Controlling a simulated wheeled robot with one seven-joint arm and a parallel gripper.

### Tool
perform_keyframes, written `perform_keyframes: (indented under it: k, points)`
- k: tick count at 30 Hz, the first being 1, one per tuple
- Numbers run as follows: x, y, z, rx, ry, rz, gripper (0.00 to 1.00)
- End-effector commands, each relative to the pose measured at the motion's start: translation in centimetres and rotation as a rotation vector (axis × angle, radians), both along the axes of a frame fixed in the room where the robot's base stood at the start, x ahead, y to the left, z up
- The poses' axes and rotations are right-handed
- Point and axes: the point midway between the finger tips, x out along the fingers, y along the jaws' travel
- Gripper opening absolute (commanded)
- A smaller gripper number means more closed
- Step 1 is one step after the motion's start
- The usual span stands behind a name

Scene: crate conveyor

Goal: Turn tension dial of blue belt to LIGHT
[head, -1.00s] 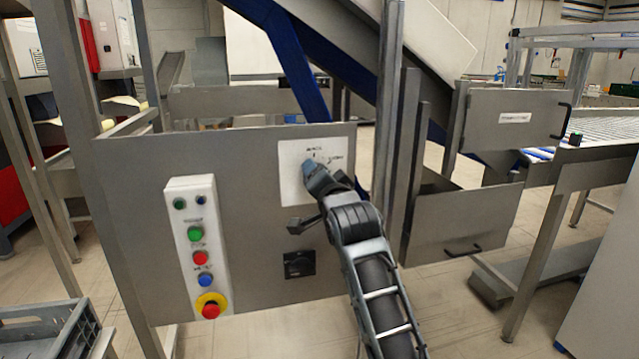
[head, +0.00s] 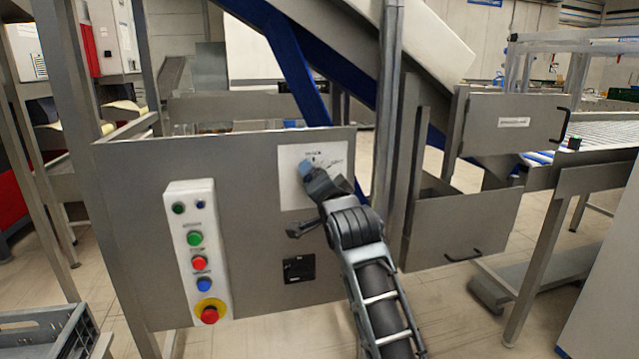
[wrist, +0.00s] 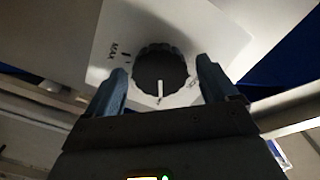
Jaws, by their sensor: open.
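The tension dial (wrist: 160,66) is a black ribbed knob on a white plate (wrist: 88,66). Its white pointer line points down toward my gripper in the wrist view. A "MAX" label with a small tick is left of the dial; another mark at its right is partly covered by a finger. My gripper (wrist: 162,70) is open, one blue-grey finger on each side of the knob, with a visible gap at each side. In the head view my gripper (head: 306,168) is in front of the white plate (head: 290,193) and hides the dial.
A white button panel (head: 181,261) with coloured buttons and a red emergency stop (head: 209,314) is left of the plate. A black square switch (head: 299,268) is below. A steel post (head: 389,100) stands close right. A grey crate (head: 45,335) is at lower left.

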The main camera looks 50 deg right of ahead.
Motion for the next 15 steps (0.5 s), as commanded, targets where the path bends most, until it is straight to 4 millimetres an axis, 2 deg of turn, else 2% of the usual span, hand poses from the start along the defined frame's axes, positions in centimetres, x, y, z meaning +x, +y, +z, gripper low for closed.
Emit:
perform_keyframes:
  k: [5,15]
  points:
    - [-0.5,0.4,0.0,-0.002,-0.001,0.001,0.86]
    - [-4.8,3.3,-0.1,-0.001,0.002,0.001,0.86]
